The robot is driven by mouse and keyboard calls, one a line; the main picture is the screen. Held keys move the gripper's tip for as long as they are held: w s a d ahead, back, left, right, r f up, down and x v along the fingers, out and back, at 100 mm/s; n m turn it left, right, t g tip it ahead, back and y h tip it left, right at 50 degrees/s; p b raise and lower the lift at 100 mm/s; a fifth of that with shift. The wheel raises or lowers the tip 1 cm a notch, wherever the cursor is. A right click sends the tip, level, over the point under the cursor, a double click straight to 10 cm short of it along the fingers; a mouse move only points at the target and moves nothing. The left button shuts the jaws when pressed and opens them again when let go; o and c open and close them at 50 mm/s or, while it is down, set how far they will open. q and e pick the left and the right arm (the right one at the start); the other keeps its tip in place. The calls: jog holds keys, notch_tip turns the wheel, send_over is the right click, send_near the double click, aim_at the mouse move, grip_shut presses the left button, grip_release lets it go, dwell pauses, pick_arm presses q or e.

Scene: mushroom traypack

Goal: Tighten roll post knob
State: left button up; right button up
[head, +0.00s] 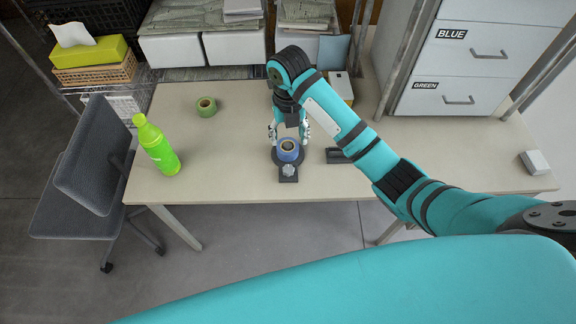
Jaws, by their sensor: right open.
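A blue tape roll (291,153) sits on a dark roll stand (289,179) near the middle of the table. A small pale, shiny round part (288,170) shows on the stand's front end; I cannot tell if it is the knob. The centre of the roll looks tan and dark, and the post inside is too small to make out. My right gripper (289,132) is open and empty, pointing down just behind and above the roll, its fingers spread to either side. My left gripper is out of view.
A green tape roll (206,107) and a bright green bottle (157,146) stand on the left of the table (230,180). A dark block (338,156) lies right of the stand under my right arm. A small white box (535,162) sits at the far right.

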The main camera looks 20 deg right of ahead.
aim_at(289, 169)
notch_tip(289, 169, down, 16)
jog(key=shift+p, duration=0.3)
jog(key=c, duration=1.1)
jog(key=shift+c, duration=0.2)
jog(key=shift+r, duration=0.1)
